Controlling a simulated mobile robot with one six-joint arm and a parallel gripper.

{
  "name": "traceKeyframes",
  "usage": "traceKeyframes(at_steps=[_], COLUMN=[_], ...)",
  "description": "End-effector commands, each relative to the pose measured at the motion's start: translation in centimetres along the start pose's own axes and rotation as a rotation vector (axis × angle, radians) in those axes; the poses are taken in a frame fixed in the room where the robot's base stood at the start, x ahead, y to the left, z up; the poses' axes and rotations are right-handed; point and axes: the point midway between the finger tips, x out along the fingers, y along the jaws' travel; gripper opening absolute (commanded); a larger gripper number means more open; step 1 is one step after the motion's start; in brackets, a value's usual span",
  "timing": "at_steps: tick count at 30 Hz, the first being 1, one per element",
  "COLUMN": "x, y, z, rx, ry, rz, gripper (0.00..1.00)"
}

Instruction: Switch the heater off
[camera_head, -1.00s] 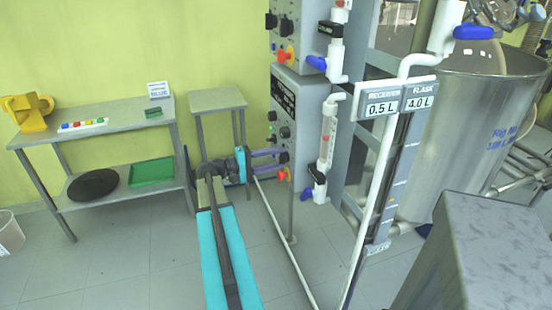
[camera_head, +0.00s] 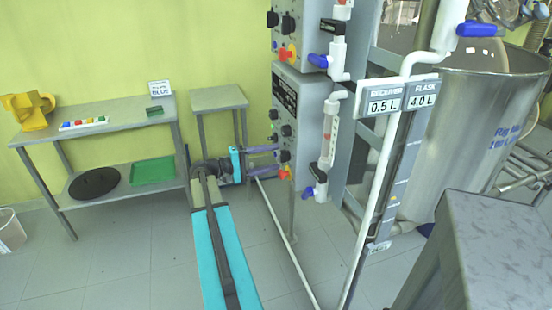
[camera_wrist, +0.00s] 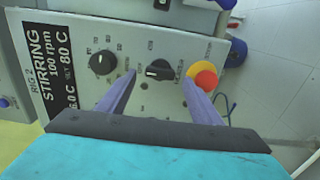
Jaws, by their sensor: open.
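The lower grey control box (camera_head: 300,98) carries the heater controls. In the wrist view its panel (camera_wrist: 125,40) has a black display reading STIRRING 100 rpm and SET 80 C (camera_wrist: 55,62). A black dial (camera_wrist: 102,62) is left of centre, a second black knob (camera_wrist: 158,70) is in the middle, and a red button on a yellow base (camera_wrist: 203,76) is at the right. The small labels are hard to read. My gripper (camera_wrist: 159,84), also in the head view (camera_head: 277,160), is open and empty. Its purple fingers point at the panel, on either side of the middle knob; contact cannot be told.
A second control box (camera_head: 288,28) is above. Blue-handled valves (camera_head: 318,61) and white pipes (camera_head: 332,130) stand right of the panel, near the steel tank (camera_head: 480,110). A small table (camera_head: 217,98) and a shelf table (camera_head: 105,132) are at left.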

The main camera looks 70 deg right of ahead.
Motion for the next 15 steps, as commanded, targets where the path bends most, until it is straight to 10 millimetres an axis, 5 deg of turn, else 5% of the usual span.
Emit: traceKeyframes(at_steps=[15], x=[-8.4], y=[-0.1], z=[-0.1], rx=[-0.001], ry=[0.003], rz=[-0.001], gripper=[0.59])
